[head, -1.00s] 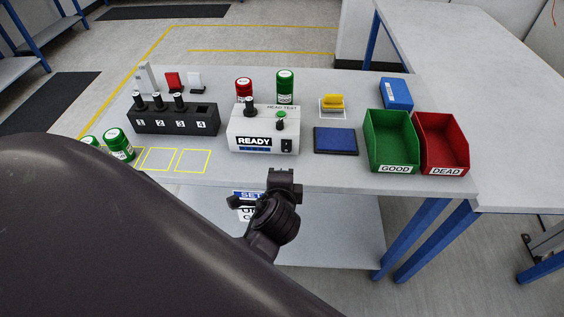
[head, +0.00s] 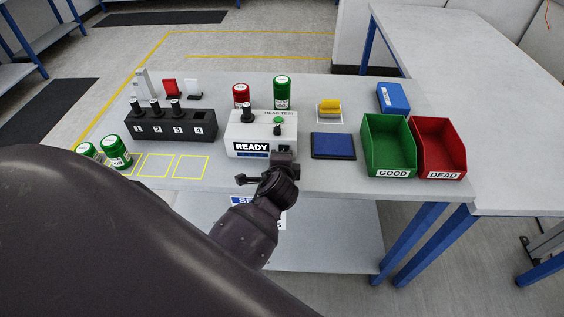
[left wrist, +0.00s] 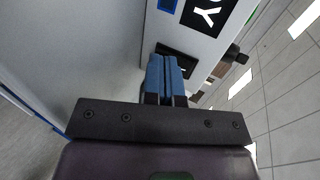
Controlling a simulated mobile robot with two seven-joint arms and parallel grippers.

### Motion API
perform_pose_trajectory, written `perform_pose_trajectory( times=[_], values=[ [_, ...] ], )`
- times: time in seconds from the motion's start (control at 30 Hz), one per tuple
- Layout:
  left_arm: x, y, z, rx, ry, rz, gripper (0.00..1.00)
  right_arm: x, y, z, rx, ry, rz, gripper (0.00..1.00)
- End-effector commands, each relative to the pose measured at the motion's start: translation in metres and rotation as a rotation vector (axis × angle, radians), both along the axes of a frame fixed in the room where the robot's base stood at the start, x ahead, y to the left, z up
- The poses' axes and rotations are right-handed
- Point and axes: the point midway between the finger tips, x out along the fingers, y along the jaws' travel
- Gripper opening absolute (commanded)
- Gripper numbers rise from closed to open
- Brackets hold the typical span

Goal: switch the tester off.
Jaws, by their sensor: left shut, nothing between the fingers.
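The tester (head: 262,118) is a white box labelled HEAD TEST in the middle of the bench, with READY on its front display (head: 251,148). My left gripper (head: 284,157) is in front of the tester's lower right front, where it hides the area of the black switch. In the left wrist view the blue fingers (left wrist: 166,78) are pressed together and empty, pointing at the tester's white front (left wrist: 190,40). A dark patch (left wrist: 178,55) shows just beyond the fingertips. Whether the fingers touch it I cannot tell. My right gripper is not in view.
A black numbered rack (head: 172,125) stands left of the tester. A blue pad (head: 333,146), a green GOOD bin (head: 390,172) and a red DEAD bin (head: 440,175) are on the right. Red (head: 241,95) and green (head: 282,92) jars stand behind the tester.

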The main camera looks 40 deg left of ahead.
Motion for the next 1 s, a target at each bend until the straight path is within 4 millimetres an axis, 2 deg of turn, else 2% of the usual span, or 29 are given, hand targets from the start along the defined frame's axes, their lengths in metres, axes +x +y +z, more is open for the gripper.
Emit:
perform_pose_trajectory(
  times=[0.17,0.37,0.67,1.0],
  values=[
    [0.000,0.000,0.000,0.001,-0.002,0.000,0.00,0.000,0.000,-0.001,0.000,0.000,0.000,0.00],
    [0.004,0.003,-0.006,0.032,-0.049,0.001,0.00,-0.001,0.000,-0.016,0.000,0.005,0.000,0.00],
    [0.004,0.003,0.000,0.029,-0.046,0.002,0.00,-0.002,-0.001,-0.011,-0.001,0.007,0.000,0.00],
    [0.005,0.003,0.013,0.031,-0.052,0.000,0.00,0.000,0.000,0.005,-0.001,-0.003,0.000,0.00]
  ],
)
